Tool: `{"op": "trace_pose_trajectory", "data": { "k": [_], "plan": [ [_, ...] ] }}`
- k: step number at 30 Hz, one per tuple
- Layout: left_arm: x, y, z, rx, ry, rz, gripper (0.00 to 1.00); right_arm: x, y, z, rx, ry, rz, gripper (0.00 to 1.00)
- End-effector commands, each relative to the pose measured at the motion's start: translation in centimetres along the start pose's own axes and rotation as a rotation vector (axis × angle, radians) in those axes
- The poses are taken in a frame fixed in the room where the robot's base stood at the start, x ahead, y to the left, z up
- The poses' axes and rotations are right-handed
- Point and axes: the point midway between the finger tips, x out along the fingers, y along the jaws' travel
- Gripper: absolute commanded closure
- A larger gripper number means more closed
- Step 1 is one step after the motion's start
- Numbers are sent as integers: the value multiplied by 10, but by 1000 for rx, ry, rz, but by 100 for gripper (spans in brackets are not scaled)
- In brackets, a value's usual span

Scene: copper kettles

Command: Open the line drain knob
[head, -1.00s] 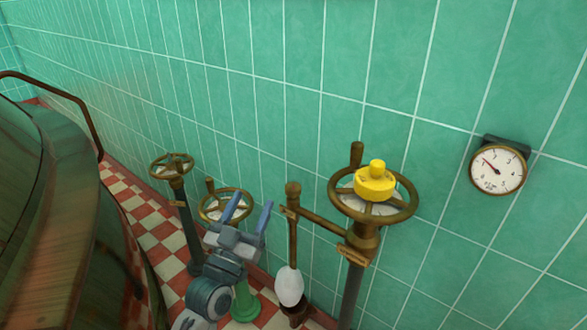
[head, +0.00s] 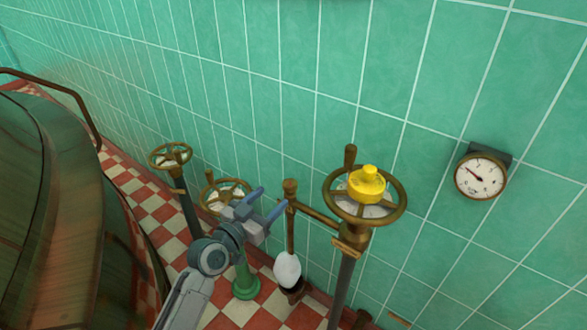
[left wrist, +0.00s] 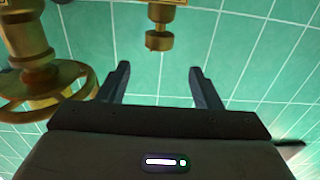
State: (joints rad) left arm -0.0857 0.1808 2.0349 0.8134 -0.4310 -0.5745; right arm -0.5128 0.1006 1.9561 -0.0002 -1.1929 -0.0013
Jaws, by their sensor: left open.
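A small brass knob (head: 290,187) tops a thin brass side pipe, which a short bar joins to the big valve; I take it as the line drain knob, though no label is readable. In the left wrist view a brass knob (left wrist: 158,39) appears beyond the fingers and between their lines. My left gripper (head: 272,198) is open and empty, its fingers pointing right towards the side pipe, close to it in the picture. In the left wrist view the open gripper (left wrist: 160,70) shows a clear gap before the knob. My right gripper is out of view.
A large valve handwheel (head: 329,207) with a yellow cap (head: 367,182) stands just right of the knob. Two smaller handwheels are at left, one (head: 170,157) farther back. A white bulb-shaped part (head: 287,269) hangs below the side pipe. A gauge (head: 480,177) is on the tiled wall.

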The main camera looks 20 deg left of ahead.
Motion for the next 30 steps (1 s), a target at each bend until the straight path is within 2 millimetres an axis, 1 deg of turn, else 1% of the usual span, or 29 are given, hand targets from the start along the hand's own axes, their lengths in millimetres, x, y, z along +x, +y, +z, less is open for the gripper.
{"op": "trace_pose_trajectory", "data": {
  "k": [1,5,8,15,18,21,25,30],
  "plan": [
    [1,1,0,-1,-9,7,41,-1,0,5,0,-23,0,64],
    [11,1,2,-4,-13,10,41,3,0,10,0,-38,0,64],
    [27,2,1,-6,-10,10,41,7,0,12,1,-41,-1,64],
    [73,2,1,-5,-11,10,41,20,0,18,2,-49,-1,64],
    [89,2,1,-4,-11,10,41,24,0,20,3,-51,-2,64],
    [100,2,2,-4,-11,10,41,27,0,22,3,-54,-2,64],
    [107,2,3,-2,-12,10,41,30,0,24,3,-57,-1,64],
    [109,2,3,-2,-12,10,41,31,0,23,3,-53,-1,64]
  ]
}}
